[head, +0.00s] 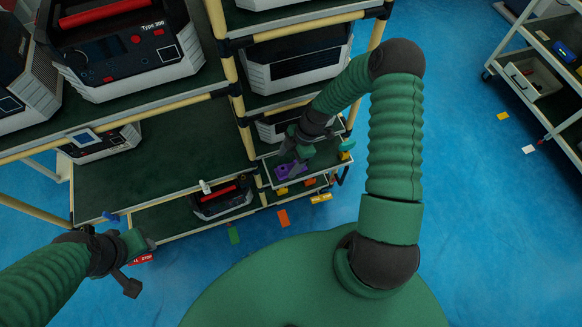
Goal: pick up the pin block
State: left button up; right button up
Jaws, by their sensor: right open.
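A small purple block (283,172), which looks like the pin block, lies on a narrow shelf tray (318,169) of the rack. My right gripper (295,168) is open and reaches down over this tray, right beside the purple block. The gripper partly covers the block, and I cannot tell whether they touch. My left gripper (138,268) is at the lower left, in front of the rack and far from the block. Whether its fingers are open or shut is unclear.
The rack holds grey and black test units (125,50) on green shelves. A unit with a red handle (222,196) stands low. A teal item (347,144) sits right of my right gripper. A grey cart (545,75) stands at right. Blue floor between is mostly clear.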

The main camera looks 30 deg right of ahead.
aim_at(283, 169)
jog(key=x, duration=0.4)
jog(key=shift+a+f, duration=0.2)
jog(key=shift+a, duration=0.05)
jog(key=shift+c, duration=0.4)
jog(key=c, duration=1.4)
